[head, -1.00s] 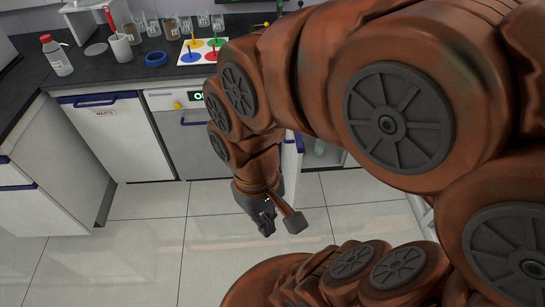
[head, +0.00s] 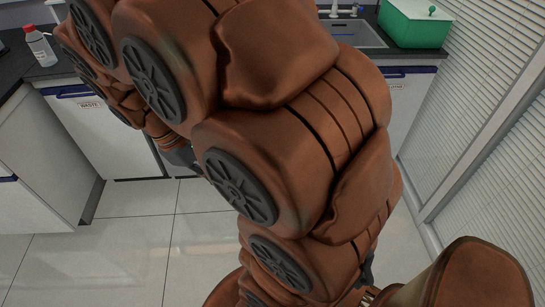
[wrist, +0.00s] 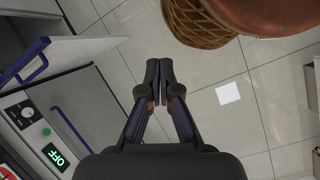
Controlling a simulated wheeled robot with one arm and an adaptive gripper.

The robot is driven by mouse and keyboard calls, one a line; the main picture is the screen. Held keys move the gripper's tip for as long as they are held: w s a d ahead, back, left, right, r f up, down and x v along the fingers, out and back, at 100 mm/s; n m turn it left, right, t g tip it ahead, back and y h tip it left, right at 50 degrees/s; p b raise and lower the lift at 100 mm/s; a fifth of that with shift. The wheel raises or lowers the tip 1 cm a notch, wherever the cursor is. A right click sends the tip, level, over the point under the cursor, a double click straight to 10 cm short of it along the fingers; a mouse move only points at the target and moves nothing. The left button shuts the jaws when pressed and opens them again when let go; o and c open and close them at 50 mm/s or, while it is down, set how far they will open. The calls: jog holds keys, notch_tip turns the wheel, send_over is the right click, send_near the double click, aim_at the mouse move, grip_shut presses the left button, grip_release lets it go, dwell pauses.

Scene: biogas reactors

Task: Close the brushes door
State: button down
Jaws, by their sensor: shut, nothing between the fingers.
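A white cabinet door (wrist: 66,50) with a blue handle (wrist: 27,61) stands open at the upper left of the wrist view, next to an appliance. I take it for the brushes door, but no label is readable on it. In the head view my arm hides that spot. My gripper (wrist: 160,66) is shut and empty, over the floor to the right of the open door and apart from it. In the head view only a dark part of my gripper (head: 181,156) shows, below the arm.
The appliance (wrist: 46,125) shows a green OFF display. The waste cabinet door (head: 105,135) is at the left in the head view, below a counter with a bottle (head: 41,46). A green box (head: 414,22) stands right of the sink. Tiled floor (head: 120,250) is clear in front.

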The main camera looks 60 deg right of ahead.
jog(key=w+d+f+n+g+h+b, duration=0.2)
jog(key=w+d+f+n+g+b, duration=0.1)
jog(key=w+d+f+b, duration=0.65)
jog(key=w+d+f+n+g+h+b, duration=0.25)
jog(key=w+d+f+b, duration=0.4)
jog(key=d+f, duration=0.6)
jog(key=s+d+f+b, duration=0.3)
jog(key=s+d, duration=0.7)
jog(key=shift+d, duration=0.15)
jog(key=shift+s+r+h, duration=0.1)
jog(key=shift+s+h, duration=0.05)
jog(key=shift+h, duration=0.1)
